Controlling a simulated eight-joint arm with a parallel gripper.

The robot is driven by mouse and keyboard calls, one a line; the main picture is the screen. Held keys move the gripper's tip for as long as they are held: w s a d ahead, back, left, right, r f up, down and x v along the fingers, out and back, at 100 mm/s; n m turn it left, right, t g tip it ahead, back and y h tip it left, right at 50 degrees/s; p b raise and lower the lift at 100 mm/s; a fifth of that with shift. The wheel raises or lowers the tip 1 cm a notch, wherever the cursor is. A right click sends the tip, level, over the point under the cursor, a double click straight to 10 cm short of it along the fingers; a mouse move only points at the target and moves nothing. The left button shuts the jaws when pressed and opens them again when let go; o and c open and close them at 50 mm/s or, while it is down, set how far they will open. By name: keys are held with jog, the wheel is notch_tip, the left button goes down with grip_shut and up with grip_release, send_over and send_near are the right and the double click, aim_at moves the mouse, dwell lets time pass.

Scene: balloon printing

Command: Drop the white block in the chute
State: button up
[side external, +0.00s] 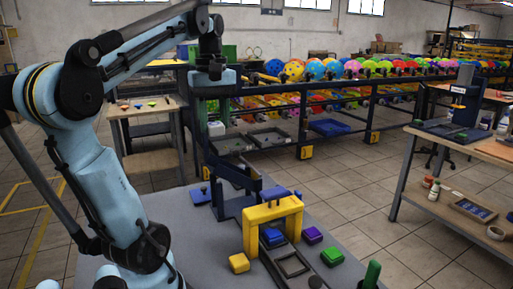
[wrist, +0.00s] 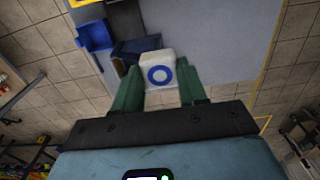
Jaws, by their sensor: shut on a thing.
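The white block (wrist: 160,70) has a blue ring on its face and is held between the two green fingers of my gripper (wrist: 160,86) in the wrist view. In the side external view, the white block (side external: 216,129) shows at the lower end of my downward-pointing gripper (side external: 211,117). A dark blue sloping piece (side external: 236,176), which looks like the chute, stands on the grey table below the block. The block is above it and apart from it. Whether it is straight over the chute's opening is hard to tell.
A yellow arch (side external: 272,210) stands on the grey table (side external: 195,232), with a blue block (side external: 272,237) under it. Yellow (side external: 239,263), purple (side external: 312,235) and green (side external: 332,256) blocks lie around it. Racks of colourful balloons (side external: 350,68) and a wooden workbench (side external: 490,150) stand beyond.

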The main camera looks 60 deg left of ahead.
jog(key=w+a, duration=0.3)
jog(key=a, duration=0.6)
jog(key=shift+w+f, duration=0.15)
jog(key=shift+f, duration=6.35)
jog(key=o, duration=1)
jog(key=shift+c, duration=0.2)
notch_tip(320, 180, up, 12)
